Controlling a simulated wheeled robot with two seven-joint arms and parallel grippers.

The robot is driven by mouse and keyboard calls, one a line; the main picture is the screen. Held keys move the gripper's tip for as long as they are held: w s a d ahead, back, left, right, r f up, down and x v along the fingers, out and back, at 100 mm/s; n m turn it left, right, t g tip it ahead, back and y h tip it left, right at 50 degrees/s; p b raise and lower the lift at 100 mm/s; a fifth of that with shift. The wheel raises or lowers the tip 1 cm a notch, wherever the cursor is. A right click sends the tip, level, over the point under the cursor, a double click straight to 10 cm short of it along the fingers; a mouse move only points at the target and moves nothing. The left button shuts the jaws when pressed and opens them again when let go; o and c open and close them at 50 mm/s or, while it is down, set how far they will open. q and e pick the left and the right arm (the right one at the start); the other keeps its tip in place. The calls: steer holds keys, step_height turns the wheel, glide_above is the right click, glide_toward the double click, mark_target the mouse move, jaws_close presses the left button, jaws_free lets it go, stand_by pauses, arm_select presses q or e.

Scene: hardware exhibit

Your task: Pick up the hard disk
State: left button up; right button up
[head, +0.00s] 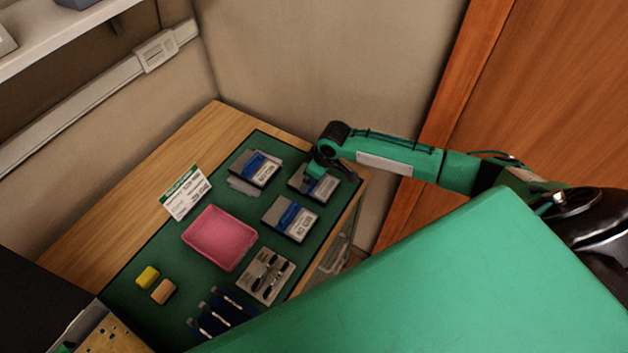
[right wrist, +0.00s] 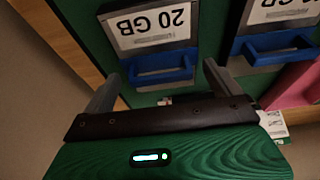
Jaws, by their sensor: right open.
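Three hard disks with grey bodies, white labels and blue handles lie on a green mat in the head view: one at the back (head: 262,172), one in front (head: 293,221), and one at the right (head: 325,191), partly hidden by my right gripper (head: 318,174). In the right wrist view, a disk labelled 20 GB (right wrist: 150,28) lies ahead, with its blue handle (right wrist: 162,70) between the open fingers of my right gripper (right wrist: 160,74). I cannot tell whether the fingers touch the handle. A second 20 GB disk (right wrist: 283,12) lies beside it. My left gripper is not in view.
A pink tray (head: 219,238), a sign card (head: 186,192), a grey board (head: 266,276), several blue-handled tools (head: 220,308), and yellow and tan blocks (head: 148,277) share the mat. Walls stand behind the wooden table (head: 190,138); an orange door is at right.

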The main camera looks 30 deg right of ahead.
steer(key=shift+w+f, duration=0.15)
steer(key=shift+f, duration=0.4)
steer(key=c, duration=0.4)
steer(key=shift+r, duration=0.15)
